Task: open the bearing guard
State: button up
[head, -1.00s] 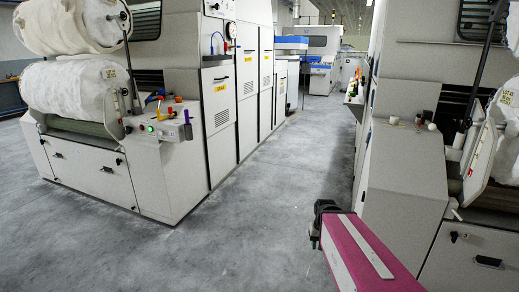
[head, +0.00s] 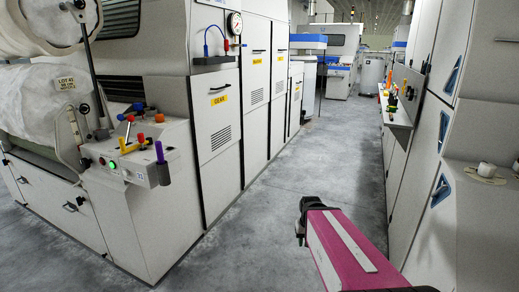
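Tall pale doors with yellow labels line the left machine in the head view. The nearest door (head: 216,135) has a label reading GEAR. The door behind it (head: 256,100) has a yellow label too small to read surely, and a third labelled door (head: 279,85) stands farther back. All look shut. I cannot tell which one is the bearing guard. My gripper (head: 301,232) is low over the aisle floor at the end of my magenta arm, apart from the doors. Its fingers are small and dark, and their opening is unclear.
A control box (head: 135,160) with coloured knobs juts out at the left. A pressure gauge (head: 235,23) is above the GEAR door. A shelf (head: 397,115) with small items lines the right machine. The grey aisle floor (head: 270,190) between is clear.

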aim_at(255, 57)
jog(key=i, duration=1.9)
